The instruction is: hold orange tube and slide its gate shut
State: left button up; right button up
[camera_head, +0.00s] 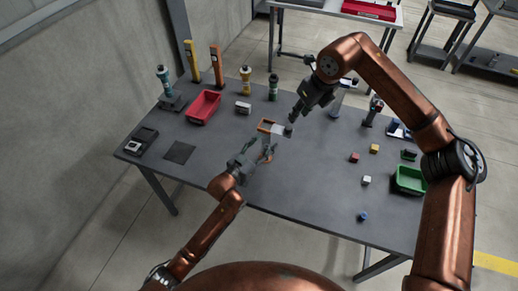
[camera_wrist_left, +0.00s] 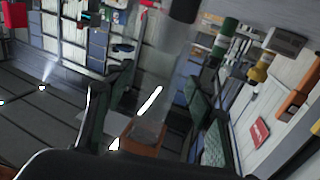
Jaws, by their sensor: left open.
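An orange-edged piece with a pale, see-through body (camera_head: 278,129) lies near the middle of the grey table, a dark knob at its right end. My left gripper (camera_head: 268,152) is open just below it in the head view. In the left wrist view a clear tube with an orange end (camera_wrist_left: 142,140) shows between the spread fingers of my left gripper (camera_wrist_left: 155,115); I cannot tell whether they touch it. My right gripper (camera_head: 293,117) points down close above the knob; its opening is unclear. A tall orange post (camera_head: 216,65) stands at the back left. I cannot make out a gate.
A red bin (camera_head: 203,106), a yellow post (camera_head: 191,62) and small bottles stand along the back left. A green bin (camera_head: 411,180) and several small blocks sit at the right. The table front, right of my left arm, is mostly clear.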

pick_arm(q)
jog(key=shift+w+d, duration=0.25)
jog(key=shift+w, duration=0.15)
jog(key=shift+c, duration=0.3)
grip_shut()
dwell(0.6)
pick_arm(e)
jog(key=shift+o, duration=0.3)
